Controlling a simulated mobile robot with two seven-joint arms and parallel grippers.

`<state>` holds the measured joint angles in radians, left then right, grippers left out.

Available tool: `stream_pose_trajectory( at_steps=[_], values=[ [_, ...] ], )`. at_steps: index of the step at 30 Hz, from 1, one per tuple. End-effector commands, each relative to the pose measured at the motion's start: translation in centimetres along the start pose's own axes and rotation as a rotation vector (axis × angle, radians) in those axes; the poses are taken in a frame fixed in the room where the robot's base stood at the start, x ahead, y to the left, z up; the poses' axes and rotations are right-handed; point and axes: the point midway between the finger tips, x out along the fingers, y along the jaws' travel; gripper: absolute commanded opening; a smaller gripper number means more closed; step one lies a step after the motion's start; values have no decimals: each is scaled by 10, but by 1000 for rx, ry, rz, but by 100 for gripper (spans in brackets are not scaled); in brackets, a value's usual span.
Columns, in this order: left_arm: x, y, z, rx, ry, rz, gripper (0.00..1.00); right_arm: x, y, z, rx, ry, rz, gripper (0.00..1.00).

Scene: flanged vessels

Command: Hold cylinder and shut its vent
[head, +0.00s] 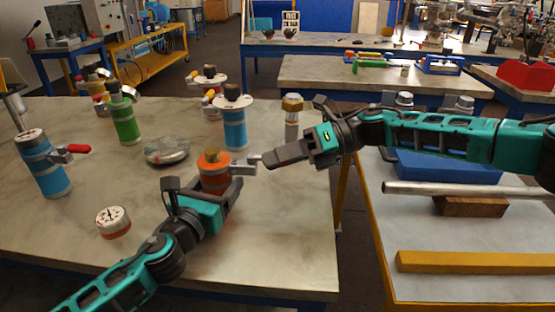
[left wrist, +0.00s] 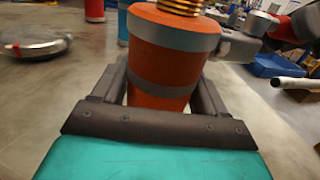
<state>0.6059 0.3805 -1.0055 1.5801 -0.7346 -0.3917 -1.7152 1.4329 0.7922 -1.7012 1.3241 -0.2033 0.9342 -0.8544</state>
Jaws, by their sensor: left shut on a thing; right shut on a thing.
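The orange cylinder (head: 214,178) with grey bands and a brass threaded top stands upright on the near table. It fills the middle of the left wrist view (left wrist: 160,85). My left gripper (head: 208,191) is shut on its body, one finger on each side. A silver vent fitting (head: 243,169) sticks out from the cylinder's right side; its block also shows in the left wrist view (left wrist: 236,45). My right gripper (head: 266,161) reaches in from the right and is shut at the fitting's outer end. Its fingers hide the part they hold, so the vent's position cannot be told.
A blue cylinder (head: 235,130) stands behind, a green one (head: 124,122) and another blue one with a red-handled valve (head: 45,170) to the left. A round metal disc (head: 167,151) and a gauge (head: 113,222) lie left. The table's front is clear.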

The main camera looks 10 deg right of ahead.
Motion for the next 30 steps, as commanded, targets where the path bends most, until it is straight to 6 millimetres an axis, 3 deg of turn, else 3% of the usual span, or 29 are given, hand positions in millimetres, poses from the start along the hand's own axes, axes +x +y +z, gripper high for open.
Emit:
stream_pose_trajectory(
  at_steps=[20, 21, 27, 30],
  values=[
    [-1, -5, -1, 0, 0, -13, 16, -1, -3, 1, -12, 41, 38, 0],
    [-1, -5, -1, 0, 0, -13, 16, -1, -3, 1, -12, 41, 38, 28],
    [0, -4, -1, 0, 0, -9, 16, -1, -3, 1, -12, 41, 38, 47],
    [0, -3, -1, 0, 0, -7, 16, -1, -3, 1, -12, 42, 39, 47]
  ],
)
